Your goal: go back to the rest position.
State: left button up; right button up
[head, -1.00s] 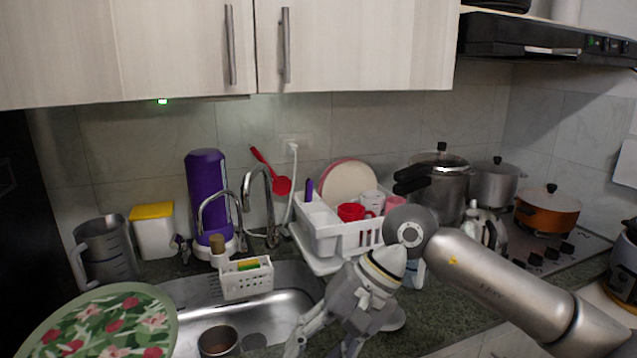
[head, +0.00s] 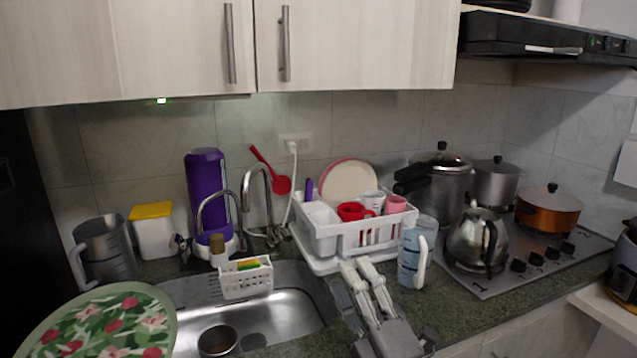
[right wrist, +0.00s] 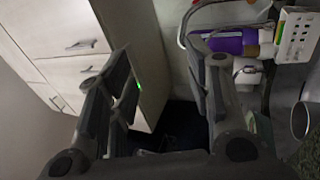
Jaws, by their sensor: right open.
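My right gripper (head: 360,268) is at the bottom centre of the head view, in front of the dish rack and right of the sink. Its two fingers point up and away, apart and with nothing between them. My left gripper is not in view.
A blue-grey jug (head: 411,255) stands just right of my right gripper. A white dish rack (head: 338,237) is behind it, the sink (head: 285,305) at left. A kettle (head: 476,240) stands on the hob (head: 497,285). A floral round tray (head: 105,325) fills the lower left.

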jog(key=s+d+f+m+g+h, duration=0.4)
jog(key=f+m, duration=0.3)
jog(key=f, duration=0.4)
jog(key=s+d+f+m+g+h, duration=0.25)
jog(key=d+f+m+h, duration=0.35)
jog(key=f, duration=0.4)
jog(key=s+d+f+m+g+y, duration=0.1)
jog(key=s+d+f+m+g, duration=0.3)
jog(key=s+f, duration=0.5)
jog(key=s+d+f+m+g, duration=0.1)
jog(key=s+f+m+g, duration=0.5)
jog(key=s, duration=0.6)
notch_tip(320, 180, down, 24)
jog(key=s+n+g, duration=0.1)
jog(key=n+g, duration=0.1)
jog(key=n, duration=0.1)
jog(key=s+d+f+p, duration=0.1)
jog(key=s+d+f, duration=0.2)
jog(key=s+f, duration=1.2)
jog(key=shift+s+f+g, duration=0.4)
jog(key=shift+s+g, duration=0.05)
jog(key=shift+s, duration=0.55)
